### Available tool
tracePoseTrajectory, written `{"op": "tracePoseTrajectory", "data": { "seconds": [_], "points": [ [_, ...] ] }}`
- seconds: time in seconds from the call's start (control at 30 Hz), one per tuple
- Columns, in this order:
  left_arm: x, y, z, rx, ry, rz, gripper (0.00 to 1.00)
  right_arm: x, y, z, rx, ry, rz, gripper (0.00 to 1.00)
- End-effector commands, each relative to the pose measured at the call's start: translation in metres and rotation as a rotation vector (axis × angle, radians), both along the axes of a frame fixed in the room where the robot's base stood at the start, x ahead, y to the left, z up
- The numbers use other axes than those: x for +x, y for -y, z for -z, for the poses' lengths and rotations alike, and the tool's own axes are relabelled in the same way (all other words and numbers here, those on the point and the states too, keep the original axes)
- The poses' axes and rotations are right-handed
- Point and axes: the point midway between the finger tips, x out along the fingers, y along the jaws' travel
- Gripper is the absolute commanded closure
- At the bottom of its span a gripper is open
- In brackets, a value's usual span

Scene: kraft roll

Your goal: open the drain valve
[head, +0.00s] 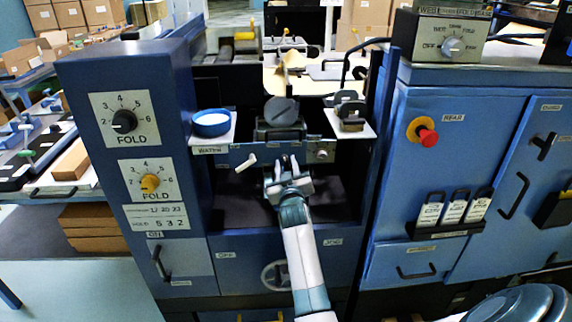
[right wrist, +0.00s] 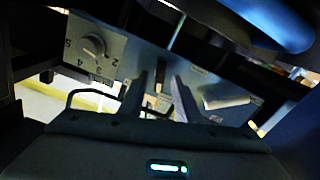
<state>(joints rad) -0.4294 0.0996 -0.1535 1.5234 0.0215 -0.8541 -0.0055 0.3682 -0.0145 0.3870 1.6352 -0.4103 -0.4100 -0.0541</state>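A short white lever (head: 246,162) sticks out of the blue-grey bar under the water pan. It looks like the drain valve's handle, though I cannot read a label on it. In the right wrist view the white handle (right wrist: 226,97) lies to the right of my fingers. My right gripper (head: 289,162) is in front of the bar, to the right of the lever and apart from it. Its two fingers (right wrist: 171,92) stand a little apart with nothing between them. My left gripper is not in view.
A blue water bowl (head: 211,123) stands on a shelf above the lever. A small dial plate (head: 322,151) sits at the bar's right end. Blue cabinet walls with dials (head: 124,121) close in the left, and a red button (head: 428,138) is on the right cabinet.

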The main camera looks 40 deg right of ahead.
Motion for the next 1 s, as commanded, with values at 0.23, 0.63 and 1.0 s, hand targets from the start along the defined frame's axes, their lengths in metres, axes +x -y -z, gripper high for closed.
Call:
{"op": "tracePoseTrajectory", "data": {
  "seconds": [0.23,0.63,1.0],
  "points": [
    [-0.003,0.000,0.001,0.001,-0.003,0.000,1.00,0.000,0.000,0.000,0.000,0.000,0.000,0.93],
    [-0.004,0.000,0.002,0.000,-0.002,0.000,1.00,0.000,0.000,0.000,0.016,0.009,0.000,1.00],
    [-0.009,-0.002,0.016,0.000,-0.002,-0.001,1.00,0.000,0.001,-0.002,0.161,0.093,0.001,1.00]
  ]
}}
